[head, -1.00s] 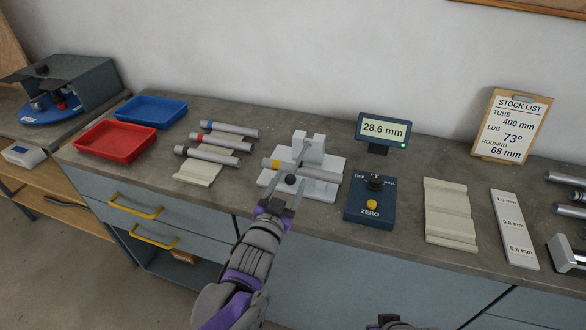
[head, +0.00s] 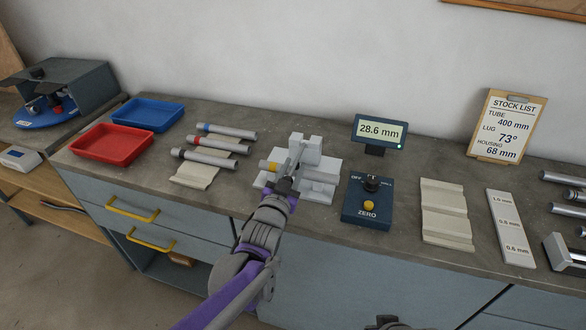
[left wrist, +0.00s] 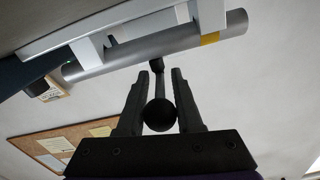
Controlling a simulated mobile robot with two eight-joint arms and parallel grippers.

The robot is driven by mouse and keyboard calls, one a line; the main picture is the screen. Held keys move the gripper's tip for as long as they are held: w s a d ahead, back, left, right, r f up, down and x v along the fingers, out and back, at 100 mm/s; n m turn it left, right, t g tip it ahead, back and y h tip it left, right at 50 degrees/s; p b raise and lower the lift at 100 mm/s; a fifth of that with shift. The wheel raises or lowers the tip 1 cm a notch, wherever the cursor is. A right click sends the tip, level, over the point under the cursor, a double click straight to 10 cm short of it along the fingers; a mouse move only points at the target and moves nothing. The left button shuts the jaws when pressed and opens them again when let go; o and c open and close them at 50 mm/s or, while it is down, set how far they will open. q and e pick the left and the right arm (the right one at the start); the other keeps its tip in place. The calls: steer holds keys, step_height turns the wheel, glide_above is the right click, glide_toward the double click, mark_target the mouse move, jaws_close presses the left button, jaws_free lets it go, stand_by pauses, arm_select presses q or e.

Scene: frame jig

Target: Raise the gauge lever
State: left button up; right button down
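The gauge (head: 318,183) is a pale grey fixture on the bench. It holds a metal tube with a yellow band (head: 268,165), which also crosses the left wrist view (left wrist: 150,48). The gauge lever (left wrist: 160,113) is a dark rod with a black ball knob. In the left wrist view the knob lies between the fingers of my left gripper (left wrist: 160,75), which stand apart on either side. Contact with the knob is not clear. In the head view my left gripper (head: 284,184) is at the gauge's front and hides the lever.
A display (head: 380,130) reads 28.6 mm behind a blue control box (head: 368,203) with a yellow ZERO button. Several tubes (head: 212,147) lie left of the gauge. Red (head: 112,145) and blue (head: 148,114) trays stand farther left. A grooved pale block (head: 445,213) stands right.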

arm_select(q)
jaws_close()
stand_by(1.0)
